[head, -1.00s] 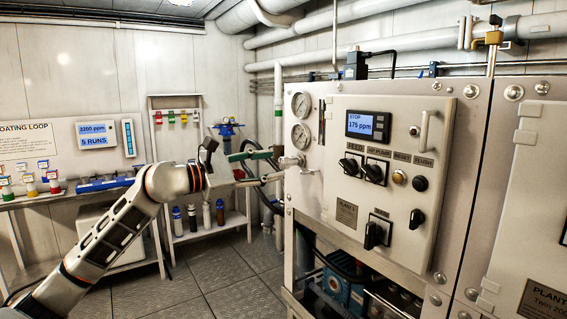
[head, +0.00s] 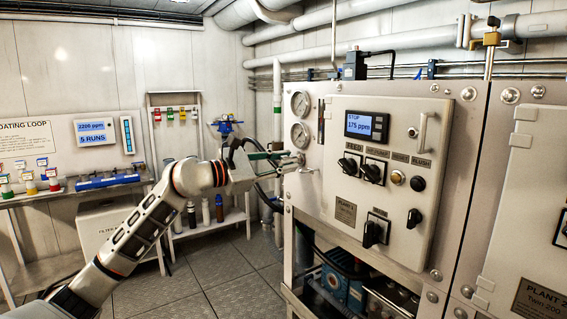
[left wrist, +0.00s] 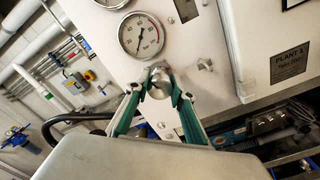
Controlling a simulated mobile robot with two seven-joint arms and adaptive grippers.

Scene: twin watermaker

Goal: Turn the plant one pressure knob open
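The plant one panel (head: 335,185) carries a small metal pressure knob (head: 290,161) at its left edge, below two round gauges. In the left wrist view the silver knob (left wrist: 159,83) sits under one gauge, between the fingertips of my left gripper (left wrist: 159,78). The green fingers lie on either side of it, very close. I cannot tell whether they press on it. In the head view my left gripper (head: 279,160) reaches the knob from the left and partly hides it. My right gripper is not in view.
The control door (head: 385,195) with a display and switches stands to the right. Dark hoses (head: 266,190) hang behind my left gripper. The floor (head: 215,268) is clear.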

